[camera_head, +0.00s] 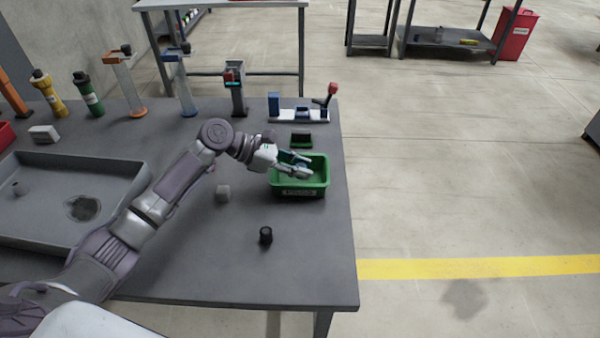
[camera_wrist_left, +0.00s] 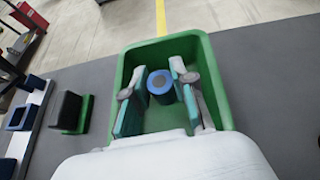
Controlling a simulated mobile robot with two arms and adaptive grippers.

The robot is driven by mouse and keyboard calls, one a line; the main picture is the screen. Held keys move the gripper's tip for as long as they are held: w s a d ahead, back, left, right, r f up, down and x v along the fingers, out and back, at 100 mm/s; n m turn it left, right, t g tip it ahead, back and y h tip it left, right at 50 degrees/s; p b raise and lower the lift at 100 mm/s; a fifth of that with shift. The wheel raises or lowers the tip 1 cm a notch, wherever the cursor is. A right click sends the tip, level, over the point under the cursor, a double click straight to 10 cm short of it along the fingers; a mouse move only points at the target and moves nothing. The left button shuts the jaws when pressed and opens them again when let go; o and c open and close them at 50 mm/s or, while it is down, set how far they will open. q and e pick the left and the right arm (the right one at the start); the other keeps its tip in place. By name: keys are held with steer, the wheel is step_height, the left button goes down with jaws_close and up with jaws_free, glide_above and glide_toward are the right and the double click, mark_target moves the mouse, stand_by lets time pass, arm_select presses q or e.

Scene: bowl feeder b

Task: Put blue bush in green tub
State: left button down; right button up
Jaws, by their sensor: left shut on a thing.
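The blue bush (camera_wrist_left: 160,84) is a short blue cylinder with a dark hole in its end. It sits between the two fingers of my left gripper (camera_wrist_left: 158,86), which is shut on it. The green tub (camera_wrist_left: 221,92) is an open box near the right edge of the table. In the head view my left gripper (camera_head: 299,166) reaches over the green tub (camera_head: 298,192) from the left, with its fingers within the tub's outline. The height of the bush above the tub floor is hard to tell. My right gripper is not in view.

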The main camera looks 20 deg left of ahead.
arm_select(q)
step_height(320, 180, down, 2)
steer(key=shift+f, duration=0.1)
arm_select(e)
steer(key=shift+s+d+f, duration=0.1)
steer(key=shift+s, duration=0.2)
arm_select(q)
steer(key=c, duration=1.2)
jaws_free()
steer(key=v, duration=1.2)
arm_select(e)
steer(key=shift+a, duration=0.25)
